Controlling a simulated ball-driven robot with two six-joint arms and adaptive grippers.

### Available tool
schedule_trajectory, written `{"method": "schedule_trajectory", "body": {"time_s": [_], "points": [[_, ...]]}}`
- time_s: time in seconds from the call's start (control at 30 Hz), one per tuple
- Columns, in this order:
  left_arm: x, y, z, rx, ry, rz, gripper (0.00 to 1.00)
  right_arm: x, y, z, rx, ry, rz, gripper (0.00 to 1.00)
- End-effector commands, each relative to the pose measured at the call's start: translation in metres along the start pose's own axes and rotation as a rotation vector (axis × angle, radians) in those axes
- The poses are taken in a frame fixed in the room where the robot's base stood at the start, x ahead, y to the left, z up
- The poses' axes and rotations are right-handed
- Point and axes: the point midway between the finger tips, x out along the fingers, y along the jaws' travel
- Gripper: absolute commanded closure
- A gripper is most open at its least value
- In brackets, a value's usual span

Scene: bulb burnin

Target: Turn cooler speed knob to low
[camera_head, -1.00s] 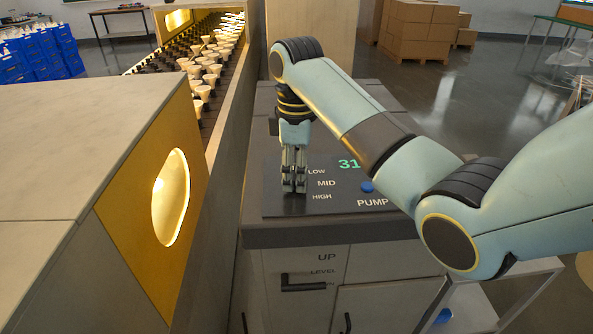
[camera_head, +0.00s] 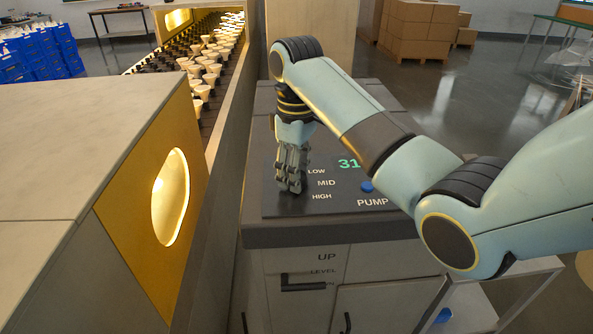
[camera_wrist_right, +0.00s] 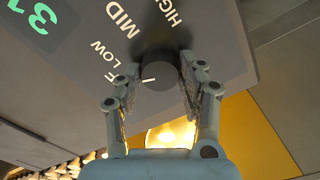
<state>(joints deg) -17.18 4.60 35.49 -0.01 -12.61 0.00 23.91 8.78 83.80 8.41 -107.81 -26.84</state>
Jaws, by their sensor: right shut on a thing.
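The cooler speed knob (camera_wrist_right: 160,72) is dark and round. In the right wrist view it sits between the two fingers of my right gripper (camera_wrist_right: 158,68), which is shut on it. A short white mark on the knob points left, towards a partly hidden label ending in F, just below the LOW label (camera_wrist_right: 101,50). MID and HIGH follow farther round. In the head view my right gripper (camera_head: 291,183) reaches down onto the dark control panel (camera_head: 335,207), left of the LOW, MID and HIGH labels, and its fingers hide the knob. My left gripper is not in view.
A green "31" display (camera_head: 348,163) and a blue button (camera_head: 367,187) above PUMP lie right of the labels. A cabinet with handles (camera_head: 303,287) stands below the panel. A conveyor of bulbs (camera_head: 205,68) runs behind the wall to the left.

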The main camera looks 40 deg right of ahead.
Motion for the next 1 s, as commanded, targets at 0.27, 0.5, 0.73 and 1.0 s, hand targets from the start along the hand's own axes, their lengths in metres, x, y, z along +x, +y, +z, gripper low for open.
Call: {"method": "schedule_trajectory", "body": {"time_s": [0.27,0.5,0.73,1.0], "points": [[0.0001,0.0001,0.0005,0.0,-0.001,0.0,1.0,0.0007,-0.0002,0.0001,0.216,0.0,-0.001,0.93],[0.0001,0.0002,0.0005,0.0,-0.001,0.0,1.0,0.0008,-0.0002,0.0002,0.343,-0.001,-0.001,0.93],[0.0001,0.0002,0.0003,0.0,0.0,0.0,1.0,0.0008,-0.0003,0.0002,0.401,-0.001,-0.001,0.93],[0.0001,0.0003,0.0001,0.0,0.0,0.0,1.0,0.0009,-0.0003,0.0003,0.414,-0.001,-0.001,0.93]]}}
